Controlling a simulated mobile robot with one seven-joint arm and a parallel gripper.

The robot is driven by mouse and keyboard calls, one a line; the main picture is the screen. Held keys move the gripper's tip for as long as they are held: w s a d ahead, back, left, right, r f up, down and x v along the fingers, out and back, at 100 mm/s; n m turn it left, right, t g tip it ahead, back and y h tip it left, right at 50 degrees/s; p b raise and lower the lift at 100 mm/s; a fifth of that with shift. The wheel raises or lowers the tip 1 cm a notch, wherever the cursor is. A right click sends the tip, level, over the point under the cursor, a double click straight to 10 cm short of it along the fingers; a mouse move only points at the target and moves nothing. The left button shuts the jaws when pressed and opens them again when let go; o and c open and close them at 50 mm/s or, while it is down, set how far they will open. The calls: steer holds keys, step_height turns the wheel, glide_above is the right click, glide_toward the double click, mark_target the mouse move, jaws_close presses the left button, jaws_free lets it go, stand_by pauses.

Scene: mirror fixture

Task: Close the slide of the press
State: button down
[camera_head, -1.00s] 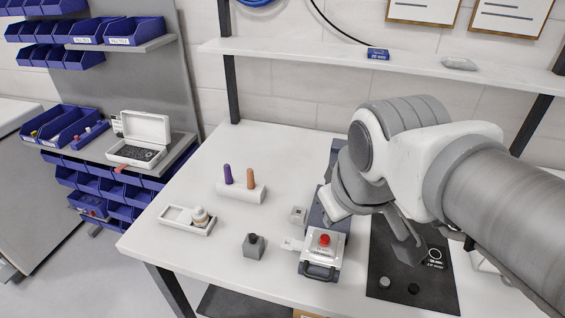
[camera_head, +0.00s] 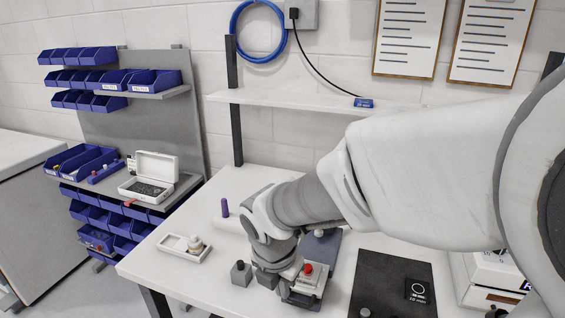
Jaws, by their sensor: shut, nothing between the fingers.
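The press (camera_head: 322,243) stands on the white table, with a blue-grey base plate running back and a small grey post on it. Its slide (camera_head: 313,284) is a pale plate with a red knob at the near end of the base, with a dark handle at its front. The base behind it is bare. My gripper (camera_head: 288,270) points down at the left side of the slide, very close to it. The fingers are shut with nothing between them and are mostly hidden by my wrist, so I cannot tell whether they touch the slide.
A grey block with a dark knob (camera_head: 240,273) stands left of my gripper. A white tray (camera_head: 176,249) holds a small bottle. A purple peg (camera_head: 225,208) stands in a holder behind. A black mat (camera_head: 375,285) lies right of the press. A shelf (camera_head: 300,101) runs along the wall.

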mark_target(288, 302)
steer(key=w+f+n, duration=0.1)
steer(key=f, duration=0.3)
steer(key=w+f+b, duration=0.1)
steer(key=f, duration=0.3)
steer(key=w+d+f+n+b, duration=0.1)
steer(key=w+f, duration=0.1)
steer(key=f, duration=0.2)
steer(key=shift+w+n, duration=0.1)
steer(key=shift+n, duration=0.2)
steer(key=shift+w+d+f, duration=0.15)
steer(key=shift+w+d, duration=0.05)
steer(key=shift+w, duration=0.35)
steer(key=shift+w+d+p, duration=0.15)
steer(key=shift+w+p, duration=0.2)
steer(key=shift+w, duration=0.05)
steer(key=w+d+p, duration=0.1)
steer(key=w, duration=0.2)
steer(key=w+d+p, duration=0.1)
steer(key=w+p, duration=0.1)
steer(key=w, duration=0.2)
steer(key=w+d+p, duration=0.2)
steer(key=w, duration=0.2)
